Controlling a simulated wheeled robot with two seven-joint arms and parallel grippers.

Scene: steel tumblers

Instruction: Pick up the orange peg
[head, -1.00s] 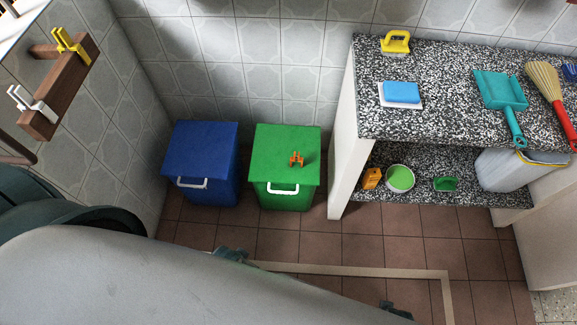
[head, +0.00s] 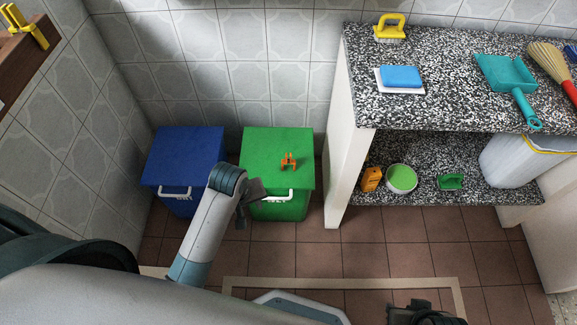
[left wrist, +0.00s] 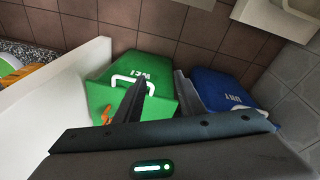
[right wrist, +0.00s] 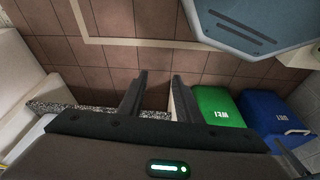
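The orange peg (head: 288,161) lies on the lid of the green bin (head: 255,149) in the head view. It also shows in the left wrist view (left wrist: 106,116), left of my left gripper's fingers and partly hidden at its lower side. My left gripper (head: 255,189) is above the front left of the green bin, apart from the peg. In the left wrist view its two fingers (left wrist: 163,78) stand apart with nothing between them. My right gripper (head: 422,312) is low at the bottom of the head view, over the floor. In the right wrist view its fingers (right wrist: 159,75) are apart and empty.
A blue bin (head: 183,150) stands left of the green one. A white shelf side panel (head: 345,145) rises right of it. The speckled counter (head: 440,95) holds a blue sponge (head: 401,77) and a teal dustpan (head: 507,82). A yellow peg (head: 25,27) hangs on a wooden rack.

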